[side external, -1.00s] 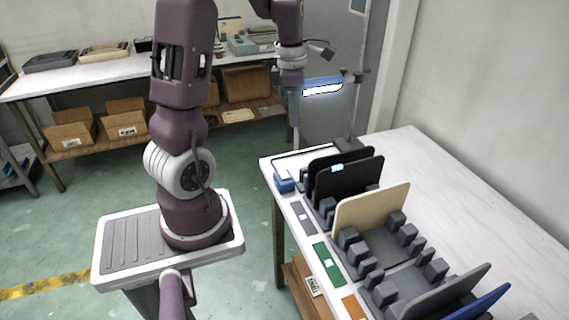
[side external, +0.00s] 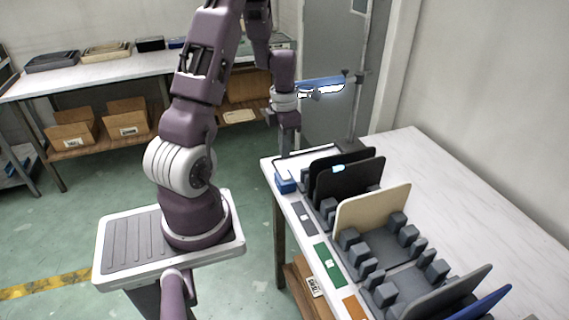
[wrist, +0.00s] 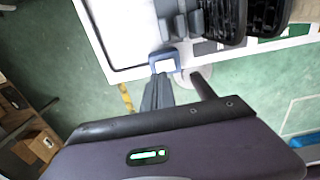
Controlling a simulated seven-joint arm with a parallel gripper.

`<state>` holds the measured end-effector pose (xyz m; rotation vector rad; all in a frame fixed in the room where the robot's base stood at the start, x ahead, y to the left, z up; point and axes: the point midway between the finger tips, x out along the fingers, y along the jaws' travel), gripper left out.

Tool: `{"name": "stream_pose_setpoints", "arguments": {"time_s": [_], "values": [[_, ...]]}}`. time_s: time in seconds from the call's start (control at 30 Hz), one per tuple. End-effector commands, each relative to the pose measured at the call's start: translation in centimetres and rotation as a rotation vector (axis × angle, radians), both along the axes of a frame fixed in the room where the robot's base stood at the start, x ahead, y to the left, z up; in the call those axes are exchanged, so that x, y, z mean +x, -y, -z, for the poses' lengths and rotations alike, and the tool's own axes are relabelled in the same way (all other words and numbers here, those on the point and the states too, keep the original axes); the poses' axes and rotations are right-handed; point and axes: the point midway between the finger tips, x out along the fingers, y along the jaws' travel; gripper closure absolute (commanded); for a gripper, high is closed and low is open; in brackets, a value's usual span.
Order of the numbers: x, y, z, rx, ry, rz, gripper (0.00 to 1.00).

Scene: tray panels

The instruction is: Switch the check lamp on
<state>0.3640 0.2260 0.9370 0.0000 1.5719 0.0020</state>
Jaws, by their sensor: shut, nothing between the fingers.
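The check lamp (side external: 320,84) has a blue head on a grey stand at the table's far end. Its underside looks bright white; I cannot tell for sure whether it is lit. A small blue box with a pale top, which looks like its switch (side external: 285,184), sits at the table's near left corner. It also shows in the wrist view (wrist: 165,62), just beyond the fingertips. My gripper (side external: 289,152) is shut and empty, pointing down above the blue box. In the wrist view my gripper (wrist: 158,80) appears close to the box, with no contact visible.
A rack (side external: 390,240) of upright black, cream, grey and blue panels stands along the table. Coloured labels, including a green one (side external: 328,265), line the front edge. The right part of the table (side external: 450,190) is clear. A back bench (side external: 60,82) holds trays.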

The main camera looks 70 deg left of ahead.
Motion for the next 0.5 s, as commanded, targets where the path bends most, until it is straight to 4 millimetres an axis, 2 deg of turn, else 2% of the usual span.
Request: {"name": "stream_pose_setpoints", "arguments": {"time_s": [0.03, 0.2, 0.33, 0.5], "values": [[-0.1, 0.0, 1.1, -0.005, -0.003, -0.001, 1.00], [-0.1, 0.0, 4.0, -0.003, -0.001, -0.001, 1.00], [0.0, 0.0, 5.2, 0.000, 0.001, 0.001, 1.00], [0.0, 0.0, 5.5, 0.000, 0.001, 0.000, 1.00]]}}
